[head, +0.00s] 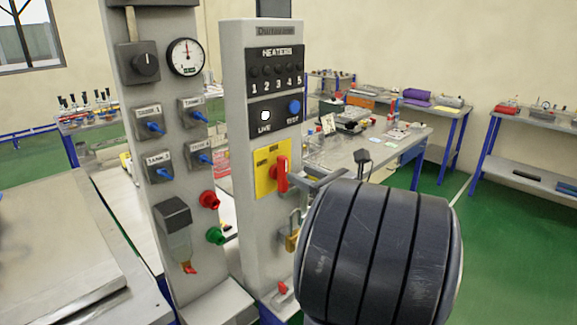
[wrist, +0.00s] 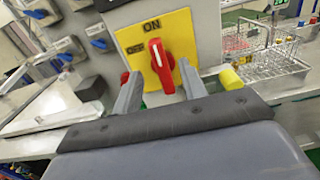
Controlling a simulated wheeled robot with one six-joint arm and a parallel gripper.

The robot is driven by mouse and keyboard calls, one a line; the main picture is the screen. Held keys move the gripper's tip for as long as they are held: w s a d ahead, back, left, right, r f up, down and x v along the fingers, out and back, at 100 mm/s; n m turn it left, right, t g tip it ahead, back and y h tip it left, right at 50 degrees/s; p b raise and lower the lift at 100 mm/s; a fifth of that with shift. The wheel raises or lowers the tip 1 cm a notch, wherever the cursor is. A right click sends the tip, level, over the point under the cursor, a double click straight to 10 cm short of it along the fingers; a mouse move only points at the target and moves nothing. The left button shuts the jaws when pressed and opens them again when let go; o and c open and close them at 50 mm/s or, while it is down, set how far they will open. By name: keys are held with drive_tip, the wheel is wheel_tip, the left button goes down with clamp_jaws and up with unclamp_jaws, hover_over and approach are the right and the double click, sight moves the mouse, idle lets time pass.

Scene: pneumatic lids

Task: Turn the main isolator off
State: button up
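The main isolator is a red rotary handle (head: 281,174) on a yellow plate (head: 262,176), on the front of the right-hand grey column. In the wrist view the red handle (wrist: 162,66) stands nearly upright, its white mark toward ON at the top of the yellow plate (wrist: 183,28). OFF is printed to the left. My gripper (wrist: 158,74) is open, one grey finger on each side of the handle's lower part. I cannot tell whether either finger touches it. In the head view a finger shows just right of the handle, and my dark wrist hides the column's lower right.
A brass padlock (head: 292,240) hangs below. The left column (head: 165,100) carries blue valves and a gauge (head: 186,57). Benches stand behind.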

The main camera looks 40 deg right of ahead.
sight(286, 167)
drive_tip(key=w, duration=0.3)
drive_tip(key=w+p, duration=0.1)
drive_tip(key=w, duration=0.1)
drive_tip(key=shift+w+a, duration=0.3)
clamp_jaws()
